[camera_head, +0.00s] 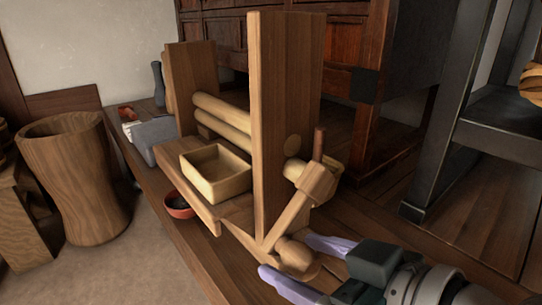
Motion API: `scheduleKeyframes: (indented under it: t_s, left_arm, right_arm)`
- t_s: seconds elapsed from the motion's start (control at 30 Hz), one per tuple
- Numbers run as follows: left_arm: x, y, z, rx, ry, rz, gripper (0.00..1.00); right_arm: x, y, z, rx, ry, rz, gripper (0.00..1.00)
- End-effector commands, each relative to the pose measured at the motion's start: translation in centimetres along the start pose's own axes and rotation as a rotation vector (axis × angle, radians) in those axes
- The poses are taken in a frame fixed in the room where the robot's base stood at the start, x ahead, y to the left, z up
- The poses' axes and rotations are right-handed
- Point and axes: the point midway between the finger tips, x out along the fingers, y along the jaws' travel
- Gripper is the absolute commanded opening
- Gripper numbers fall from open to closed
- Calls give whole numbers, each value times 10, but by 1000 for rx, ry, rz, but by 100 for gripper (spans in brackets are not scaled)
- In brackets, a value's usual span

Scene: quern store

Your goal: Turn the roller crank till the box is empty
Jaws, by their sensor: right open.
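The wooden roller frame stands on the plank floor, with two upright boards and pale rollers (222,118) between them. An open wooden box (215,187) sits on its ledge in front of the rollers; I see only pale wood inside, and its near bottom is partly hidden. The wooden crank (290,213) is on the right board's outer side, slanting from a block with a reddish-brown peg down to a rounded end. My right gripper (286,254) is open, its lavender fingers on either side of that lower end; contact is unclear. My left gripper is out of view.
A red bowl (178,205) is beside the frame's ledge. A grey block (154,138) and a dark bottle (158,83) stand behind to the left. A large wooden tub (75,180) stands at left. A dark-legged stand (440,130) and a cabinet (350,50) stand at right and behind.

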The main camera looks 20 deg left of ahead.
Motion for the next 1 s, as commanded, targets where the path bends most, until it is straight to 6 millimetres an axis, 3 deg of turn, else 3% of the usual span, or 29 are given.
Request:
scheduleKeyframes:
  t_s: [0.6,1.0]
  left_arm:
    - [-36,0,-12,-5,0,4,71]
    - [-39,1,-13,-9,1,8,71]
  right_arm:
    - [-65,0,-2,0,-2,0,78]
    - [-69,-1,-3,2,-1,-2,78]
